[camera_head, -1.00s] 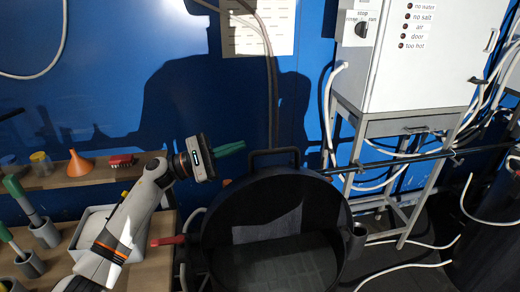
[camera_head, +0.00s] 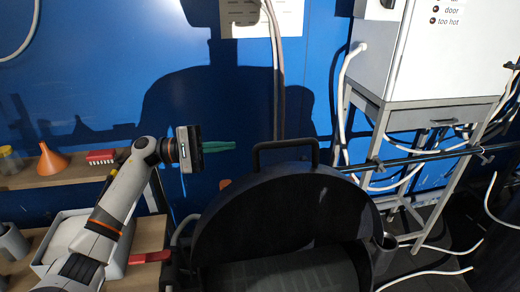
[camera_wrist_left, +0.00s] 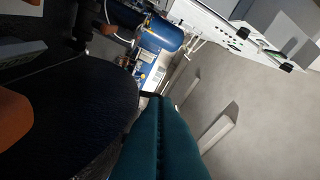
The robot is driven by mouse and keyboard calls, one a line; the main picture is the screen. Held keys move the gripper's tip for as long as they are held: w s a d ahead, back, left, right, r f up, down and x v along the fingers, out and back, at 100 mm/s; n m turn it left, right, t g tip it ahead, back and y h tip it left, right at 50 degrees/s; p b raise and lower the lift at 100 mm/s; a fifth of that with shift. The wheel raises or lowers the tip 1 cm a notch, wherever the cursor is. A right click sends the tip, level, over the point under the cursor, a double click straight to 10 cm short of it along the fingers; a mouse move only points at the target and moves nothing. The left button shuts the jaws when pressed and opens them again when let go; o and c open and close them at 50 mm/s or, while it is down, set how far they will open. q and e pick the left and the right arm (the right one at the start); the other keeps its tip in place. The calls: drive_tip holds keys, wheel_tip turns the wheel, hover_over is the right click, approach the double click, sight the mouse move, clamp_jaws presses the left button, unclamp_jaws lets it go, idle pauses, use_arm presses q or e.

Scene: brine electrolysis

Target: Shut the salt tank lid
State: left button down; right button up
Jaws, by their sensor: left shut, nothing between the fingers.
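The salt tank (camera_head: 365,262) is a round black vessel at the bottom centre of the head view. Its round black lid (camera_head: 290,205) stands raised, with a black bar handle (camera_head: 285,146) on its top edge. My left gripper (camera_head: 222,146) has green fingers, shut and empty, pointing right. The fingertips are just left of the handle in the picture; I cannot tell the depth gap. In the left wrist view the shut green fingers (camera_wrist_left: 163,130) show beside a large dark round surface (camera_wrist_left: 70,115), probably the lid. My right gripper is not in view.
A wooden shelf at left holds an orange funnel (camera_head: 52,160) and a red rack (camera_head: 100,156). A white tray (camera_head: 75,240) and a red lever (camera_head: 150,257) are left of the tank. A white cabinet (camera_head: 430,60) on a metal stand, with hoses, is right. A blue wall is behind.

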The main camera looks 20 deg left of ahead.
sight(269, 145)
use_arm(q)
drive_tip(key=d+r+p, duration=0.1)
drive_tip(key=d+p, duration=0.2)
drive_tip(key=d+r+p, duration=0.1)
drive_tip(key=d+p, duration=0.2)
drive_tip(key=d, duration=0.1)
drive_tip(key=d+r+p, duration=0.1)
drive_tip(key=d+p, duration=0.2)
drive_tip(key=d, duration=0.1)
drive_tip(key=shift+w+d+r, duration=0.15)
drive_tip(key=shift+w, duration=0.1)
